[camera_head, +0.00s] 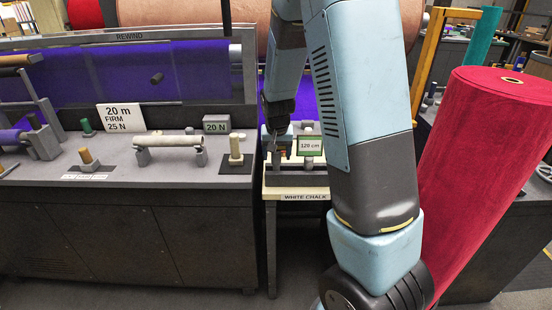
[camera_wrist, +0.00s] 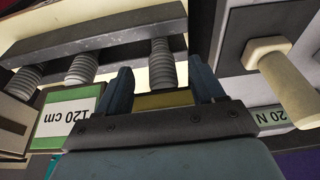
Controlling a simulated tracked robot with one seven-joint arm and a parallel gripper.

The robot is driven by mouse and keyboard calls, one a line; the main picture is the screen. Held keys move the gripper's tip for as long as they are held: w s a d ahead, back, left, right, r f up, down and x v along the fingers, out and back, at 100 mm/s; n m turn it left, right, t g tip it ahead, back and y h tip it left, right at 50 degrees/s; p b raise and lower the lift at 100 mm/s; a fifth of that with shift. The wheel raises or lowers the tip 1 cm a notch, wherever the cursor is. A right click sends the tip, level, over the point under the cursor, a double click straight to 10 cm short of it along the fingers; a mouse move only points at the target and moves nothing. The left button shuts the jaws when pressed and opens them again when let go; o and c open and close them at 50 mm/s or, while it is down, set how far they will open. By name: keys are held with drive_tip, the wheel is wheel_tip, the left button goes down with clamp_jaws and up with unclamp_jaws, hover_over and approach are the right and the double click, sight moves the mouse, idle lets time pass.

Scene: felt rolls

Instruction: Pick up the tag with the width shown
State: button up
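My gripper (camera_wrist: 163,85) points at a small rack (camera_wrist: 110,45) in the wrist view, its two dark fingers spread apart. A ribbed grey peg (camera_wrist: 162,62) of the rack reaches toward the gap between the fingertips. A yellowish piece (camera_wrist: 165,99) shows between the fingers near the palm; I cannot tell what it is or whether it touches them. In the head view my gripper (camera_head: 277,145) is low over the rack, partly hidden. No separate tag can be made out clearly.
The rack stands on a narrow table labelled WHITE CHALK (camera_head: 304,196). A large red roll (camera_head: 490,160) leans at the right.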

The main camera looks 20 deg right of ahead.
drive_tip(key=v, duration=1)
drive_tip(key=shift+s+a, duration=0.15)
drive_tip(key=shift+s, duration=0.25)
drive_tip(key=s+r+n+t, duration=0.1)
drive_tip(key=s+r, duration=0.6)
drive_tip(key=s, duration=0.6)
drive_tip(key=s+r+n+t, duration=0.2)
drive_tip(key=s+r, duration=0.6)
drive_tip(key=s, duration=0.5)
drive_tip(key=shift+y, duration=0.4)
drive_tip(key=shift+a, duration=0.1)
